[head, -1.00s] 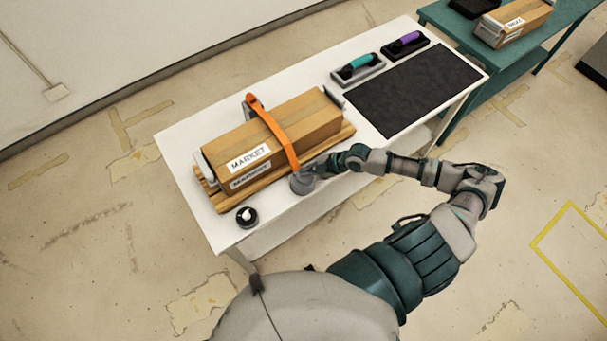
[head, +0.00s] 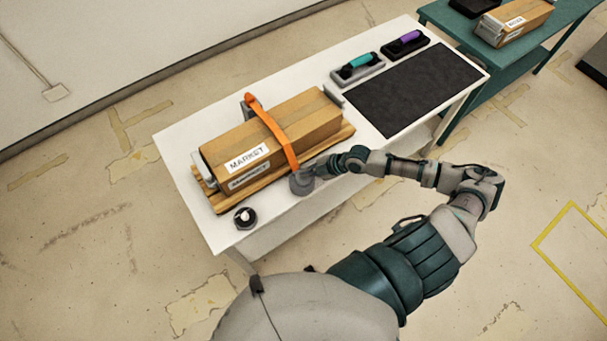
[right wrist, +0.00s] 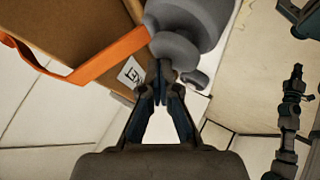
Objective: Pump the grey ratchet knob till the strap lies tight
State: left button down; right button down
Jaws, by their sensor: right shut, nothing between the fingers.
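The grey ratchet knob (head: 301,183) stands at the near edge of the white table, beside the strapped box; it also shows in the right wrist view (right wrist: 176,48). The orange strap (head: 272,131) runs over the cardboard box (head: 302,124) marked MARKET and down toward the knob. In the head view it looks bowed at its far upper end. My right gripper (head: 322,170) is shut and empty, its fingertips (right wrist: 161,75) close against the knob. I cannot tell whether they touch it. My left gripper is out of view.
A small black round item with a white top (head: 245,217) sits at the table's (head: 195,135) near left corner. A dark mat (head: 415,90) and two handled tools, teal (head: 358,67) and purple (head: 406,41), lie to the right. A green table (head: 450,30) stands behind.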

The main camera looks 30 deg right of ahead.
jog(key=shift+f, duration=0.45)
jog(key=shift+r, duration=0.15)
dwell(0.3)
jog(key=shift+a+r+p, duration=0.15)
jog(key=shift+r+p, duration=0.5)
jog(key=shift+r, duration=0.1)
jog(key=shift+a+r+p, duration=0.15)
jog(key=shift+r+p, duration=0.45)
jog(key=shift+r, duration=0.1)
notch_tip(320, 180, up, 5)
jog(key=p, duration=0.4)
